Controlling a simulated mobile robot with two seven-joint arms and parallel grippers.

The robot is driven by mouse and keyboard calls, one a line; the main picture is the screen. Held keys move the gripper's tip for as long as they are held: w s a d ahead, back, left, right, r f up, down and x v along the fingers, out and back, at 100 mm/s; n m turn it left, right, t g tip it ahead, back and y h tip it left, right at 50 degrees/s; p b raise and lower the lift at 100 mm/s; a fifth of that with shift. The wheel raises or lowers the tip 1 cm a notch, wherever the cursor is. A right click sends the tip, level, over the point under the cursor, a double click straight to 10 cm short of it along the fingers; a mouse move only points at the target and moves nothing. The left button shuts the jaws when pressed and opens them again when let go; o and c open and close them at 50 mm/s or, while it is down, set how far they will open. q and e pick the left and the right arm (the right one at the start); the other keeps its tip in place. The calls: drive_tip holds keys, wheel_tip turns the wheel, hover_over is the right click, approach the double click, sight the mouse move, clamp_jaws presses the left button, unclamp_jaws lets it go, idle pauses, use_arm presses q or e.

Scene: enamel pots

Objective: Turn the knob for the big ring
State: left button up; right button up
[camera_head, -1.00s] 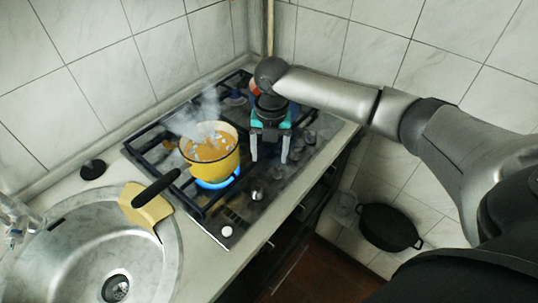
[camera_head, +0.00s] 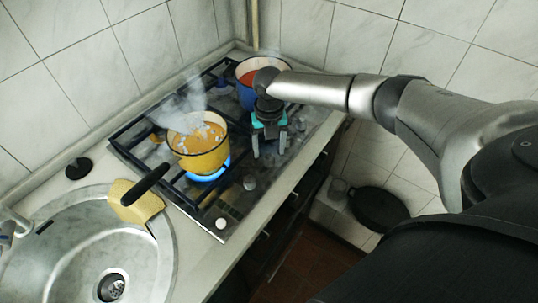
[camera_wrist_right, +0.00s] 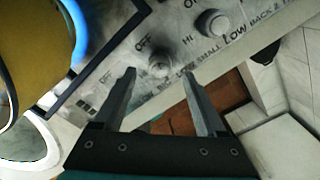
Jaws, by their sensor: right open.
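In the head view, several knobs line the front edge of the black-grated hob (camera_head: 225,205). One metallic knob (camera_head: 250,183) is left of my right gripper (camera_head: 269,155), which hangs open over the hob's front edge, pointing down. In the right wrist view, a round knob (camera_wrist_right: 160,62) lies between and just beyond the open fingertips of my right gripper (camera_wrist_right: 159,74), with no visible contact. A second knob (camera_wrist_right: 212,22) is to its right. Printed words OFF, HI, SMALL and LOW surround them. The burner under the yellow pot (camera_head: 203,158) burns blue. My left gripper is not in view.
The steaming yellow pot's black handle (camera_head: 146,184) points toward the sink (camera_head: 60,270). A blue pot (camera_head: 246,96) with red contents stands at the back, partly behind my right arm. A dark pan (camera_head: 378,209) is low at right.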

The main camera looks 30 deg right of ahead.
sight(269, 156)
drive_tip(key=shift+f, duration=1.55)
clamp_jaws()
